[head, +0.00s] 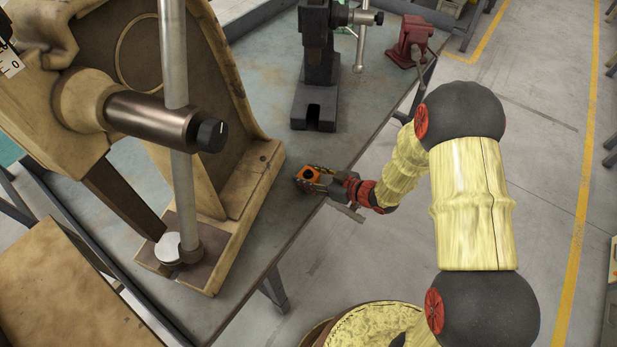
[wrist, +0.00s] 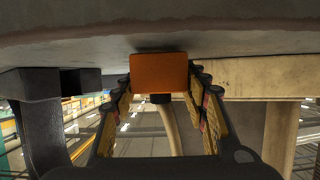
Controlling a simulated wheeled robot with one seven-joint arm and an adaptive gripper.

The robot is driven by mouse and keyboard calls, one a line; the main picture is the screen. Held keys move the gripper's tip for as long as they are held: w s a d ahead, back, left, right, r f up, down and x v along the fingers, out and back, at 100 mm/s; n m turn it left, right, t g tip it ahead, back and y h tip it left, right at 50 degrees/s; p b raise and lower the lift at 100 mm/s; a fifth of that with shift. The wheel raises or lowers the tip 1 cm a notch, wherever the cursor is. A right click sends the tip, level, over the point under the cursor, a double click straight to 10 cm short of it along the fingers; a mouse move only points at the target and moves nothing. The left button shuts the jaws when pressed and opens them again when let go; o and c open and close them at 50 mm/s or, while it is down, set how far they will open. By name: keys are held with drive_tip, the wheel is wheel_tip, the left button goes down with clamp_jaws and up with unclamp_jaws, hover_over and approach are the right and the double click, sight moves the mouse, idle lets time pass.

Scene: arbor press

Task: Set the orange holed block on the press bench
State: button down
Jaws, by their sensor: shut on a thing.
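The orange holed block (head: 309,174) is in my gripper (head: 320,179), near the right edge of the grey press bench (head: 265,85). Its dark hole faces up in the head view. In the wrist view the orange block (wrist: 159,72) shows a flat face between the two fingers, which are shut on its sides. That view appears upside down, with the bench surface (wrist: 225,30) along the top. The block is at or very close to the bench surface, with a dark shadow beside it. I cannot tell whether it touches.
A large tan arbor press (head: 225,205) stands left of the block. A dark press (head: 316,80) stands behind it, and a red vise (head: 410,42) sits farther back at the bench edge. Bare bench lies between the block and both presses. The floor (head: 540,140) is open at right.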

drive_tip(key=shift+f, duration=0.1)
drive_tip(key=shift+f, duration=0.15)
drive_tip(key=c, duration=1.1)
unclamp_jaws()
drive_tip(key=shift+o, duration=0.5)
